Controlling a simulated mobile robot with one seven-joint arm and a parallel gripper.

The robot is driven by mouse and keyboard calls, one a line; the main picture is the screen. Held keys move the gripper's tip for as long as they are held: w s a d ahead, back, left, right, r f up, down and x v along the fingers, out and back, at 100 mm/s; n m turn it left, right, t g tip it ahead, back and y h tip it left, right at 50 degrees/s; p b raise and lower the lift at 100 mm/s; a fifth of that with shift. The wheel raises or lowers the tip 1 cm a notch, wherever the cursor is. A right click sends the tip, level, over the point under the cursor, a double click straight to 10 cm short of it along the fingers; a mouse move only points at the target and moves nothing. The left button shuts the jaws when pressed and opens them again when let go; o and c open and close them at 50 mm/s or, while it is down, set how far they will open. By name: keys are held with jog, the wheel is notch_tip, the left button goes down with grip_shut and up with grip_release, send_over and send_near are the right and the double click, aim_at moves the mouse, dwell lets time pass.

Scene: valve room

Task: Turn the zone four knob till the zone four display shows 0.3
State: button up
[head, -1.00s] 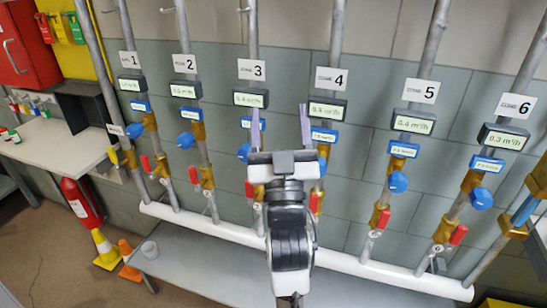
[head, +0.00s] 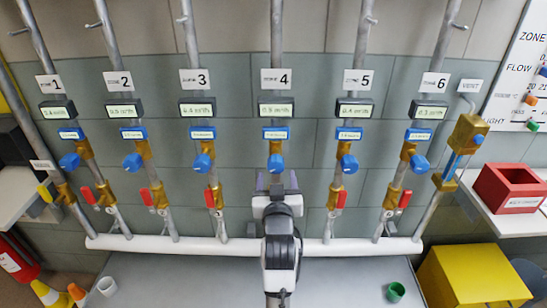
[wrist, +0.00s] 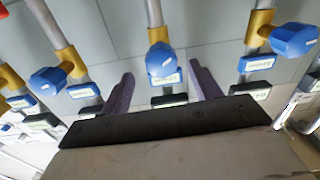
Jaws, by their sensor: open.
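The zone four knob (head: 276,162) is blue, on a brass valve on the pipe under the "4" sign. The zone four display (head: 276,110) is a dark box with a pale screen above it; it looks like 0.5 m³/h, but the digits are too small to be sure. My gripper (head: 277,183) is open and empty, just below this knob in the head view. In the wrist view, my gripper (wrist: 161,70) has its two purple fingers apart, with the blue knob (wrist: 162,62) centred in the gap between their tips. I cannot tell whether they touch it.
The zone three knob (head: 202,163) and zone five knob (head: 349,163) flank it at a distance. Red lever handles (head: 337,198) and a white pipe (head: 200,246) run below. A grey bench (head: 190,275) holds a white cup (head: 107,286) and a green cup (head: 396,291).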

aim_at(275, 160)
jog(key=w+p, duration=0.1)
jog(key=w, duration=0.7)
jog(key=shift+w+a+p, duration=0.15)
jog(key=shift+p, duration=0.25)
jog(key=c, duration=1)
jog(key=m+b, duration=0.1)
jog(key=m, duration=0.3)
jog(key=shift+m, duration=0.4)
jog(key=shift+a+m+b, duration=0.1)
jog(key=shift+m+b, duration=0.25)
jog(key=shift+m, duration=1.45)
